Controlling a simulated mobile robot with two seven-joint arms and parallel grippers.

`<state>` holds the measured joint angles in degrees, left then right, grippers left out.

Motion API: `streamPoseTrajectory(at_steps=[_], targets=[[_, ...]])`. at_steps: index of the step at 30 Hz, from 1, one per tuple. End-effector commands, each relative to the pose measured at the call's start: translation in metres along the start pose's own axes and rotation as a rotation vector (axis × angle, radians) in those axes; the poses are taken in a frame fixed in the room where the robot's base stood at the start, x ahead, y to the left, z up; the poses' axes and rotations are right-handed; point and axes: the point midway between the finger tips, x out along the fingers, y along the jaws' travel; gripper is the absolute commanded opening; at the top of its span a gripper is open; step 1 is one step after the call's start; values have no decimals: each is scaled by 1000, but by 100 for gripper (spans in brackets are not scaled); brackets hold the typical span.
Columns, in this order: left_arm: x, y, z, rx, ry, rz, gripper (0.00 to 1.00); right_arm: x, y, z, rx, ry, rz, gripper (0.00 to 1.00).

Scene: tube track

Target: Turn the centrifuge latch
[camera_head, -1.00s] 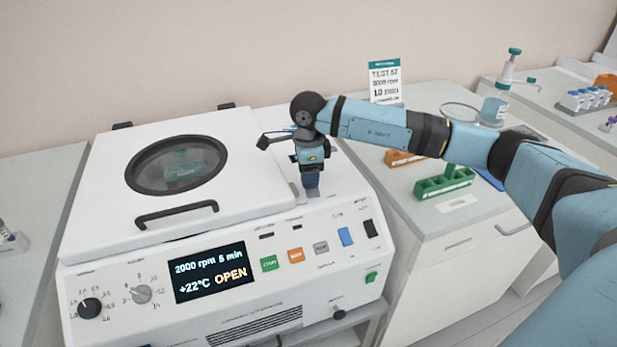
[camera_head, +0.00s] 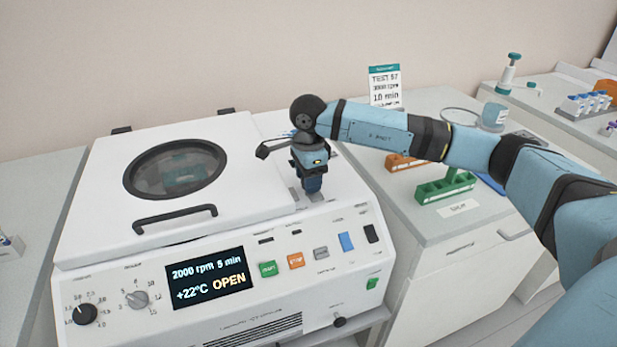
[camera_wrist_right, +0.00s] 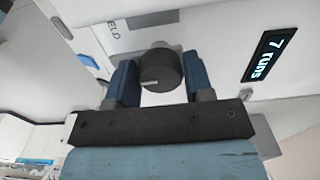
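The white centrifuge (camera_head: 110,220) stands with its lid (camera_head: 110,175) down. Its display (camera_head: 210,279) reads OPEN. My right gripper (camera_head: 311,190) points down at the top panel, right of the lid. In the right wrist view, a dark round knob (camera_wrist_right: 161,70) with a pale line on its face, perhaps the latch, sits between the two blue fingers of the right gripper (camera_wrist_right: 161,82). The fingers flank it closely; whether both press on it I cannot tell. In the head view the gripper hides this knob. My left gripper is not in view.
A black handle (camera_head: 175,217) crosses the lid's front. To the right, a counter (camera_head: 430,225) holds a green rack (camera_head: 445,187), an orange rack (camera_head: 402,161) and a sign card (camera_head: 386,87). A small display (camera_wrist_right: 262,57) reading "7 runs" is beside the knob.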

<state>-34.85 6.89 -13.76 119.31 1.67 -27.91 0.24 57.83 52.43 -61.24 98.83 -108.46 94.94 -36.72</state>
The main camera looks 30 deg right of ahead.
Motion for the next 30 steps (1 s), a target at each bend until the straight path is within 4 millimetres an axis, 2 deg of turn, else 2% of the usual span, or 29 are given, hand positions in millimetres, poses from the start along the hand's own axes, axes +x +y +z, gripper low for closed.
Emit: streamPoseTrajectory(at_steps=[1, 3, 11, 14, 17, 27, 30], targets=[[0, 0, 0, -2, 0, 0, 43, -1, -1, 0, 0, -1, -2, 59], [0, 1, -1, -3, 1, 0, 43, -1, 0, 0, 1, 0, -2, 71], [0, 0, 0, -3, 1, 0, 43, -1, 0, 0, 1, 0, 0, 71], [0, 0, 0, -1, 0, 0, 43, -7, 0, 0, 1, 0, -1, 71], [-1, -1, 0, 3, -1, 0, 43, -21, 0, 0, 1, 0, -2, 71], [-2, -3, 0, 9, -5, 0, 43, -98, -1, 0, 1, -1, -4, 71], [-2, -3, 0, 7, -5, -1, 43, -116, 0, 0, 0, -1, -3, 71]])
